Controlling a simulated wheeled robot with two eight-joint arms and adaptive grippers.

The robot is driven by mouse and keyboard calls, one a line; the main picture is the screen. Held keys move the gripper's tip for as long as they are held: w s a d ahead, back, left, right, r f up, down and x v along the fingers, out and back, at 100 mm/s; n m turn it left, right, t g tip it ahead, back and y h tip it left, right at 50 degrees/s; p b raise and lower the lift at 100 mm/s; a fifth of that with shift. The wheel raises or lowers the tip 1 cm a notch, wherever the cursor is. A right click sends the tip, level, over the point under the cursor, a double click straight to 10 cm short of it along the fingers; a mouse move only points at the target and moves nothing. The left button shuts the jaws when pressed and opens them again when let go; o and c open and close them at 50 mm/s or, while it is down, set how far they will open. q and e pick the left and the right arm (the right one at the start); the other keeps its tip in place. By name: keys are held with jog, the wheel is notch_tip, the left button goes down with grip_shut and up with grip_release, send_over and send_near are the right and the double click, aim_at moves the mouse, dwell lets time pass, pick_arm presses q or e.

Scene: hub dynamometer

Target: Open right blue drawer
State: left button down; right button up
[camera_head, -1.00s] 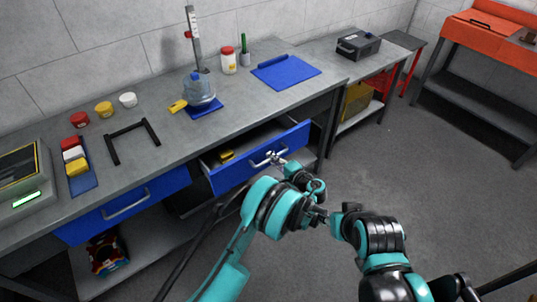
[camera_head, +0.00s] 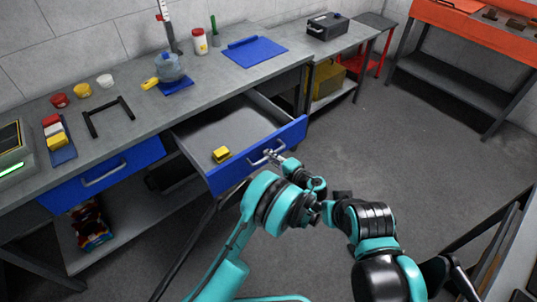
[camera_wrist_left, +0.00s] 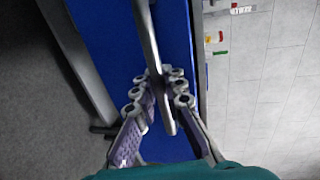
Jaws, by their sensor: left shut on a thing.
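The right blue drawer (camera_head: 225,178) stands pulled well out from under the workbench in the head view, its inside showing. A small yellow block (camera_head: 221,154) lies in it. My left gripper (camera_head: 272,156) is shut on the metal handle (camera_head: 257,161) of this drawer. In the left wrist view the fingers (camera_wrist_left: 158,92) close around the handle bar (camera_wrist_left: 148,38), with the blue drawer front (camera_wrist_left: 110,35) behind. My right arm shows at the lower right of the head view, but I cannot make out its gripper.
The left blue drawer (camera_head: 105,178) is shut. The workbench top (camera_head: 215,88) holds a blue clipboard (camera_head: 254,51), a scale, jars and a black frame (camera_head: 108,117). A grey bin-like shelf with a bag (camera_head: 90,226) is below. The floor at right is clear.

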pick_arm(q)
jog(key=shift+s+d, duration=0.1)
jog(key=shift+s, duration=0.1)
jog(key=c, duration=1.6)
grip_release()
jog(key=shift+o, duration=0.2)
